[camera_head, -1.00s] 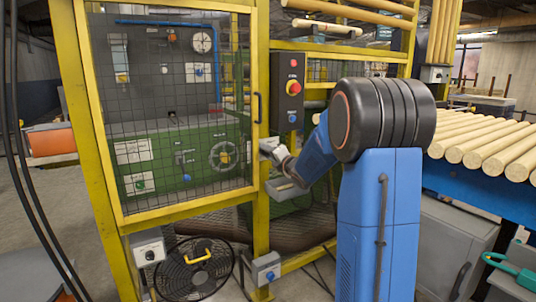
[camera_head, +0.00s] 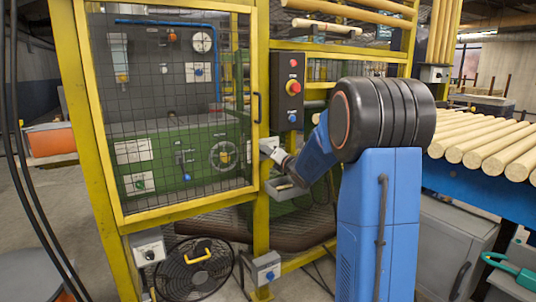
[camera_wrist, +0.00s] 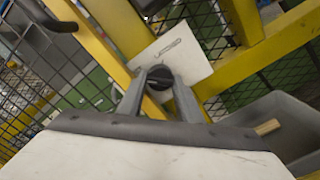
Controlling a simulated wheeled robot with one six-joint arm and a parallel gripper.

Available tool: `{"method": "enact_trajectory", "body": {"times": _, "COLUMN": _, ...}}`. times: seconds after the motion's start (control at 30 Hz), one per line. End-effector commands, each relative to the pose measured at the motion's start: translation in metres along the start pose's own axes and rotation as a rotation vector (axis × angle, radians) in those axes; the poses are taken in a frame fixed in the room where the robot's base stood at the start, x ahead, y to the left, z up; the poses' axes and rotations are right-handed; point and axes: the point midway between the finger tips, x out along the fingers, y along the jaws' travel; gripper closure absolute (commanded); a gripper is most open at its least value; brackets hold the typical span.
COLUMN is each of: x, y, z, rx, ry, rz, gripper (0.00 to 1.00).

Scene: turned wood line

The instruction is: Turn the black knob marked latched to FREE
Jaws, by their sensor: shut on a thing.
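The black knob (camera_wrist: 160,76) sits on a pale plate (camera_wrist: 178,50) with a small dark marking too small to read, fixed at the yellow frame. In the wrist view, my gripper (camera_wrist: 159,84) has one finger on each side of the knob and is shut on it. The knob's pointer direction is hard to make out. In the head view, my gripper (camera_head: 271,150) is at the yellow post by the mesh door, and the knob is hidden there.
A mesh door (camera_head: 180,110) in a yellow frame stands left of my gripper. A black control box (camera_head: 289,88) with red and blue buttons hangs above. A grey tray (camera_head: 287,188) is just below, also in the wrist view (camera_wrist: 285,125). A fan (camera_head: 196,270) stands lower left.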

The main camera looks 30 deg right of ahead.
Motion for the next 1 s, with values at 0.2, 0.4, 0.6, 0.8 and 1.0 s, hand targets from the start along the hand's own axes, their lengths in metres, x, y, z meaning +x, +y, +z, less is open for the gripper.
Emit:
{"method": "enact_trajectory", "body": {"times": 0.2, "x": -0.0003, "y": -0.0011, "z": -0.0012, "rx": 0.000, "ry": 0.002, "rz": -0.002, "gripper": 0.49}}
{"method": "enact_trajectory", "body": {"times": 0.4, "x": 0.0000, "y": 0.0009, "z": -0.0004, "rx": 0.000, "ry": 0.001, "rz": 0.002, "gripper": 0.49}}
{"method": "enact_trajectory", "body": {"times": 0.6, "x": 0.0002, "y": 0.0022, "z": 0.0002, "rx": 0.000, "ry": 0.000, "rz": 0.004, "gripper": 0.49}}
{"method": "enact_trajectory", "body": {"times": 0.8, "x": 0.0003, "y": 0.0030, "z": 0.0006, "rx": 0.047, "ry": -0.001, "rz": 0.005, "gripper": 0.49}}
{"method": "enact_trajectory", "body": {"times": 1.0, "x": 0.0003, "y": 0.0035, "z": 0.0007, "rx": 0.195, "ry": 0.000, "rz": 0.006, "gripper": 0.49}}
